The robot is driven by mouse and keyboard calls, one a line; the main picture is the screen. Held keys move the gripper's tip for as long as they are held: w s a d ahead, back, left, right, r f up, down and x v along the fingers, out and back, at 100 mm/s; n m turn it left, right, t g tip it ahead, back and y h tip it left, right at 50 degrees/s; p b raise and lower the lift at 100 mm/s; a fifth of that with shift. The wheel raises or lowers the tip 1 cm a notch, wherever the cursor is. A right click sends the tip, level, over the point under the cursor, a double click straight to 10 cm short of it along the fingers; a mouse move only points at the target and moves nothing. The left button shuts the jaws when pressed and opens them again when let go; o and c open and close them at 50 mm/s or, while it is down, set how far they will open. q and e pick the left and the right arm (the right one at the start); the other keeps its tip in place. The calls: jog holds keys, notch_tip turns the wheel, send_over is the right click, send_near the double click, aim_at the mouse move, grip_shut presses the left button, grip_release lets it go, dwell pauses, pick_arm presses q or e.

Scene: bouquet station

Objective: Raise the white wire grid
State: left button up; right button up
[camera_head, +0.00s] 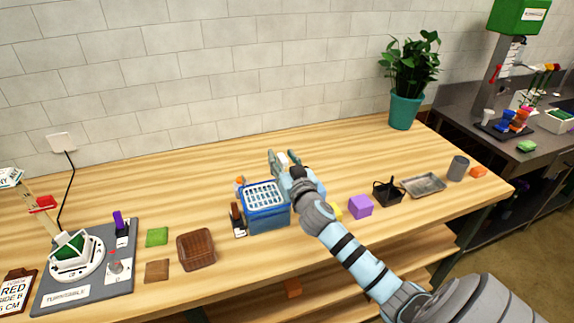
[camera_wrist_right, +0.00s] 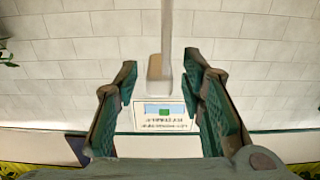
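The white wire grid (camera_head: 264,194) lies across the top of a blue box (camera_head: 268,218) on the wooden table in the head view. My right gripper (camera_head: 282,158) is just behind and to the right of the grid. Its fingers point away toward the wall, and a small pale thing shows between them. In the right wrist view the fingers (camera_wrist_right: 160,95) stand wide apart. A pale block on a thin rod (camera_wrist_right: 160,67) and a card with small print (camera_wrist_right: 161,115) show between them, with no clear contact. The grid cannot be made out there. My left gripper is not in view.
A brown block (camera_head: 196,249) and a turntable board (camera_head: 85,268) are left of the box. A purple cube (camera_head: 361,206), a black container (camera_head: 387,192) and a metal tray (camera_head: 423,185) are to the right. A potted plant (camera_head: 406,85) stands behind. The table's back strip is mostly clear.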

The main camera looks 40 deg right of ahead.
jog(key=v, duration=1.1)
jog(key=shift+s, duration=0.25)
jog(key=shift+w, duration=0.1)
